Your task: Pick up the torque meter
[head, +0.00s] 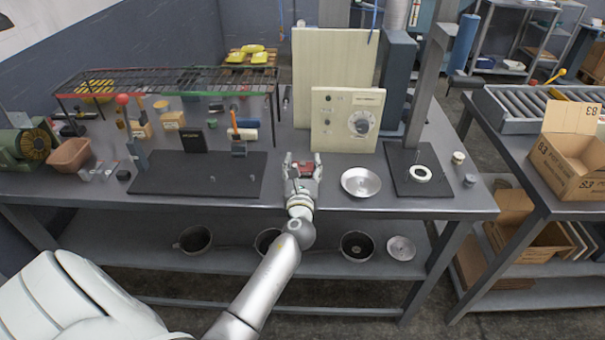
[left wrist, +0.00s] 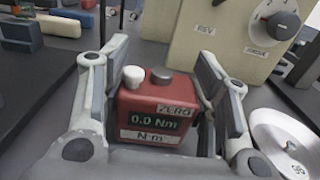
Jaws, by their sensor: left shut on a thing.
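The torque meter (left wrist: 155,112) is a small red box with a display reading 0.0 Nm, a ZERO label, and a white and a grey knob on top. In the head view the torque meter (head: 306,168) is at the front middle of the grey workbench (head: 335,190). My left gripper (head: 303,168) has its fingers on either side of it. In the left wrist view my left gripper (left wrist: 158,100) is shut on the meter, which sits upright between the fingers. Whether its base touches the bench is hidden. My right gripper is not in view.
A silver dish (head: 361,182) lies just right of the gripper. A cream control panel with a dial (head: 345,120) stands behind. A dark mat (head: 160,180) lies to the left, and a dark base plate with a post (head: 405,188) stands to the right.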

